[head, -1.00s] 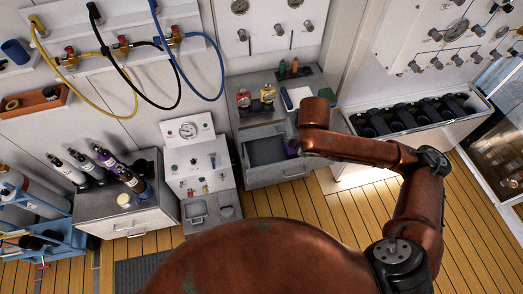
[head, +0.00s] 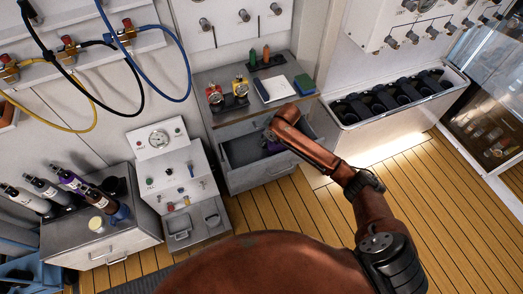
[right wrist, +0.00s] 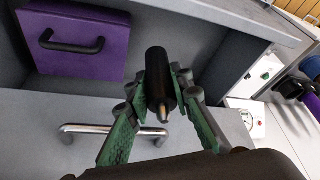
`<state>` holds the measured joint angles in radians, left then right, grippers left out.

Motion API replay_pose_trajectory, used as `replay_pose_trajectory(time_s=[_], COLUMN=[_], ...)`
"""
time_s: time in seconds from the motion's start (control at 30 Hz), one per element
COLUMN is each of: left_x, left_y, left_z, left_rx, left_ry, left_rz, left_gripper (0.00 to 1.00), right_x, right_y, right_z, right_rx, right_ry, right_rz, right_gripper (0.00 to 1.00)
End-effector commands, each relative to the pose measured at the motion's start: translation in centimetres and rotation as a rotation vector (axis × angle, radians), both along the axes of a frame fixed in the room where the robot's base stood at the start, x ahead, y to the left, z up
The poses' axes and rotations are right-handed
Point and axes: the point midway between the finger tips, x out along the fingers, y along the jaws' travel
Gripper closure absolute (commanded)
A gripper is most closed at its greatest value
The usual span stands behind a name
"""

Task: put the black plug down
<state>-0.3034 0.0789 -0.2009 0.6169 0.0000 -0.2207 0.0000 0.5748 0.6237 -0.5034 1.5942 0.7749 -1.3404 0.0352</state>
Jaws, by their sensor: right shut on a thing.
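The black plug (right wrist: 158,72) is a short black cylinder with a brass-coloured tip. In the right wrist view it sits between the green-padded fingers of my right gripper (right wrist: 160,88), which is shut on it. The plug is held above an open grey drawer (right wrist: 215,108) with a bar handle. In the head view my right arm reaches over the open drawer (head: 240,152) of the grey cabinet; the arm hides the gripper and plug there. My left gripper is not in view.
A purple case (right wrist: 75,45) with a black handle is in the drawer, partly hidden by my arm in the head view. A panel unit (head: 165,165) stands left.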

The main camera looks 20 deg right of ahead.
Motion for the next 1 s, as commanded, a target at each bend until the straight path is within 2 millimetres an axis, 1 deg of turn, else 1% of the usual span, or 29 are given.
replay_pose_trajectory(time_s=[0.03, 0.2, 0.3, 0.4, 0.5, 0.63, 0.87, 0.93, 1.0], left_x=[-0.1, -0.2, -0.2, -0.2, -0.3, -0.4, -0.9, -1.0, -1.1], left_y=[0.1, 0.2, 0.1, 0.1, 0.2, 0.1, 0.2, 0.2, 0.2], left_z=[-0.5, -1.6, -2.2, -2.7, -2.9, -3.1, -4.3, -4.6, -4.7], left_rx=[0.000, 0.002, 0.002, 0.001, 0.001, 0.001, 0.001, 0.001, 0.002], left_ry=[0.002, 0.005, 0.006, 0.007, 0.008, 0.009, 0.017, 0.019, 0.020], left_rz=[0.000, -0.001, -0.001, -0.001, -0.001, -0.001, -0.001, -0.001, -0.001], left_gripper=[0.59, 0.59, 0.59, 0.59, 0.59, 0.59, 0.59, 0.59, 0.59], right_x=[-0.1, -0.2, -0.2, -0.1, -0.1, 0.4, 3.5, 3.3, 3.3], right_y=[0.1, 0.1, 0.1, 0.1, 0.1, 0.3, 2.3, 2.2, 2.2], right_z=[-1.8, -6.3, -8.6, -10.3, -11.2, -11.5, -11.6, -12.6, -12.8], right_rx=[0.001, 0.000, 0.000, 0.000, 0.000, 0.000, 0.002, 0.000, 0.000], right_ry=[0.005, 0.007, 0.006, 0.005, 0.002, 0.000, 0.001, 0.006, 0.003], right_rz=[-0.001, -0.001, -0.001, 0.000, -0.001, 0.000, 0.001, -0.001, -0.001], right_gripper=[1.00, 1.00, 1.00, 1.00, 1.00, 1.00, 1.00, 1.00, 1.00])
